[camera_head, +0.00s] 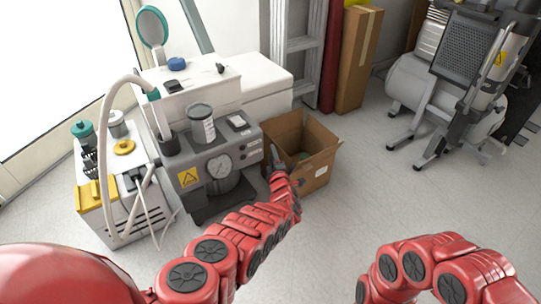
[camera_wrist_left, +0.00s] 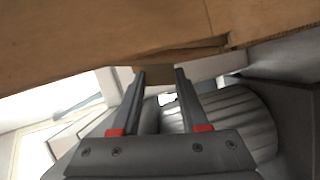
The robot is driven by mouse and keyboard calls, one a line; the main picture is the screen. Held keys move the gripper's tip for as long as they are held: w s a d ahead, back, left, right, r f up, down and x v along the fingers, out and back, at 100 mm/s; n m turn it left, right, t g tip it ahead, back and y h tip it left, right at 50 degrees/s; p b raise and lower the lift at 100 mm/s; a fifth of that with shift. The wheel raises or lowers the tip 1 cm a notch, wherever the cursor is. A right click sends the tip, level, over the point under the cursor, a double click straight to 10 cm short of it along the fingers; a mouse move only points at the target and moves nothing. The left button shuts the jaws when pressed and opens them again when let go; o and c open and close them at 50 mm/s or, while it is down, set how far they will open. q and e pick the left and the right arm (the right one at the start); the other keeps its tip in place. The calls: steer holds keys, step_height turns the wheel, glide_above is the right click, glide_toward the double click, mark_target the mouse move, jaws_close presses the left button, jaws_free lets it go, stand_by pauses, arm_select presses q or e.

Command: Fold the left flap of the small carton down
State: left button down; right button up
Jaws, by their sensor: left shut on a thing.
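The small carton (camera_head: 318,172) is brown cardboard and stands open on the floor, right of the compressor unit. Something green lies inside it. My left gripper (camera_head: 275,160) is at the carton's left side, where the left flap is, and partly covers that side. In the left wrist view, cardboard (camera_wrist_left: 100,40) spans the top, and the fingertips (camera_wrist_left: 160,73) reach its lower edge with a narrow piece of cardboard between them. The gripper is shut on this piece, seemingly the left flap. The flap's exact angle is hard to see. My right arm shows, but its gripper does not.
A grey compressor unit (camera_head: 225,160) with a gauge and a jar stands close left of the carton. A white cart (camera_head: 120,190) with a hose is farther left. A tall box (camera_head: 357,60) and ladder stand behind. Floor (camera_head: 380,190) right of the carton is clear.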

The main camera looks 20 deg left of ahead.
arm_select(q)
steer(key=shift+w+d+r+m+g, duration=0.15)
steer(key=shift+w+m+g, duration=0.1)
steer(key=shift+m+g, duration=0.25)
stand_by(0.3)
steer(key=c, duration=0.7)
jaws_free()
